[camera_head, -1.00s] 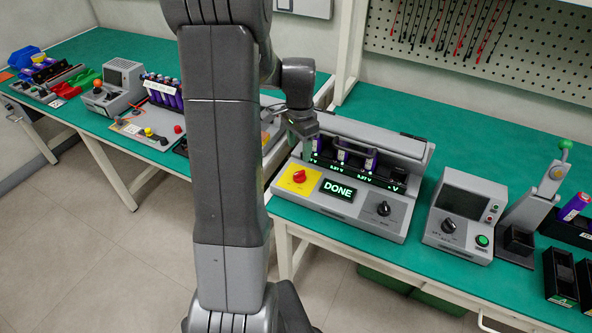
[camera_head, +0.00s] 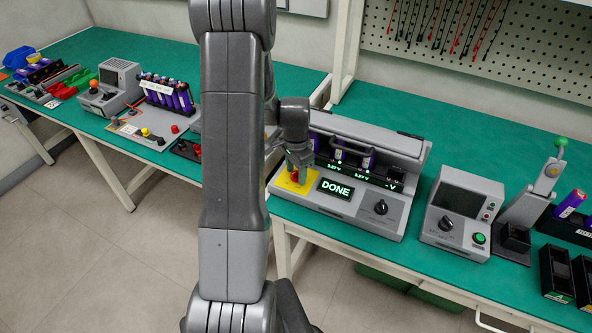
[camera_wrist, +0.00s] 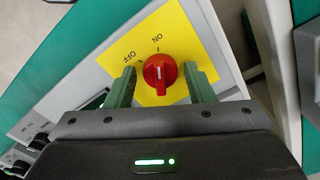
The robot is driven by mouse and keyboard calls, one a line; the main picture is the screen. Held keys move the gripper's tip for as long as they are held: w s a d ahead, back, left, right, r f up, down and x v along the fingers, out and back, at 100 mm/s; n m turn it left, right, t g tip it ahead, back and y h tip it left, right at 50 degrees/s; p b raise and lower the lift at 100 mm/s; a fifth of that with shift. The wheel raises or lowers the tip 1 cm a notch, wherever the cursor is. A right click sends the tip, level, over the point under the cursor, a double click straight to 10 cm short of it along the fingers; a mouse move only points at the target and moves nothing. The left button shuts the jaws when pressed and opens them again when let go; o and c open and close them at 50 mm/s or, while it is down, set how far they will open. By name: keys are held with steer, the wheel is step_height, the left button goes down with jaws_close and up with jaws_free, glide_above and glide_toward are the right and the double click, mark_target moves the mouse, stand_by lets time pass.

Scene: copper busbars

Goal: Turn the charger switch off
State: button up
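The charger (camera_head: 336,218) is a grey box on the green bench, with a lit display (camera_head: 335,188) reading DONE. Its switch is a red round knob (camera_wrist: 160,72) on a yellow plate (camera_wrist: 118,56) marked ON and OFF. In the wrist view the white line on the knob points toward the ON mark. My gripper (camera_wrist: 161,82) is open, with one green finger on each side of the knob and a gap to it on both sides. In the head view my gripper (camera_head: 299,172) is over the yellow plate and largely hides the knob.
Purple cells (camera_head: 352,158) stand in the charger's bay. A black dial (camera_head: 381,207) is on the charger's right front. A grey tester (camera_head: 462,213) stands to the right, and a board with several cells (camera_head: 168,94) stands to the left.

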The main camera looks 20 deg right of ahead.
steer(key=c, duration=0.7)
steer(key=n+b, duration=0.2)
steer(key=n, duration=0.3)
steer(key=shift+n, duration=0.3)
steer(key=n+b, duration=0.1)
steer(key=n, duration=0.5)
steer(key=shift+s+d+b, duration=0.1)
steer(key=shift+d+b, duration=0.05)
steer(key=shift+b, duration=0.15)
steer(key=o, duration=1)
